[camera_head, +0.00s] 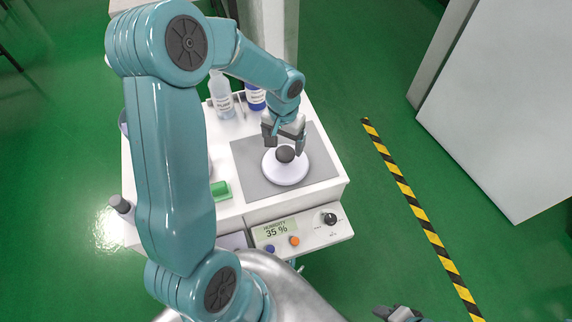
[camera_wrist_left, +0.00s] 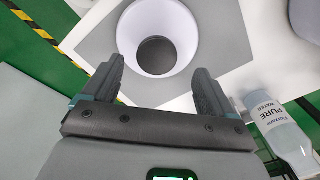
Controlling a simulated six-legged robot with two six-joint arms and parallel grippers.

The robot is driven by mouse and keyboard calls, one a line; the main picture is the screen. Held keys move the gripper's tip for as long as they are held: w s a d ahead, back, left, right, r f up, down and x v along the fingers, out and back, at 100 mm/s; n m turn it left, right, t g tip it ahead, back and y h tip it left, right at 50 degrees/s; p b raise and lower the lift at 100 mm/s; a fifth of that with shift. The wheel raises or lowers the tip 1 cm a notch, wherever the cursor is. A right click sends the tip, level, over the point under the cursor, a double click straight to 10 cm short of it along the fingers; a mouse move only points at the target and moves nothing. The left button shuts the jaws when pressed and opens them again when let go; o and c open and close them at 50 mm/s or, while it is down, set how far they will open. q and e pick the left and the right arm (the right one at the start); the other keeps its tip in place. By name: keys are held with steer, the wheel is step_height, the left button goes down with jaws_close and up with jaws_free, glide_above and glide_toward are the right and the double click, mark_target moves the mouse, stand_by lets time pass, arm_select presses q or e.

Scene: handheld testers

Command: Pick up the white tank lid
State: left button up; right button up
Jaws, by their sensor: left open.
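The white tank lid (camera_head: 287,175) is round with a dark grey knob (camera_head: 286,154) in its middle. It lies on a grey mat (camera_head: 250,180) on the white bench, knob up. In the left wrist view the lid (camera_wrist_left: 185,20) is cut off by the top edge, and its knob (camera_wrist_left: 157,55) shows as a dark disc. My left gripper (camera_head: 284,143) is open and empty, over the knob in the head view. In the left wrist view its fingers (camera_wrist_left: 158,68) stand apart on either side of the knob. My right gripper (camera_head: 398,314) shows only partly at the bottom edge.
A clear water bottle (camera_head: 221,98) and a blue-labelled bottle (camera_head: 255,97) stand behind the mat. A green block (camera_head: 221,190) lies left of it. A humidity panel (camera_head: 277,230) reading 35 % with knobs is in front. The mat around the lid is clear.

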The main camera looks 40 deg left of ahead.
mark_target(285, 153)
arm_select(q)
steer(key=shift+f, duration=0.7)
step_height(285, 153, down, 5)
steer(key=shift+w+d+f+b, duration=0.1)
steer(key=shift+w+d+b, duration=0.05)
steer(key=shift+b, duration=0.85)
steer(key=c, duration=1.1)
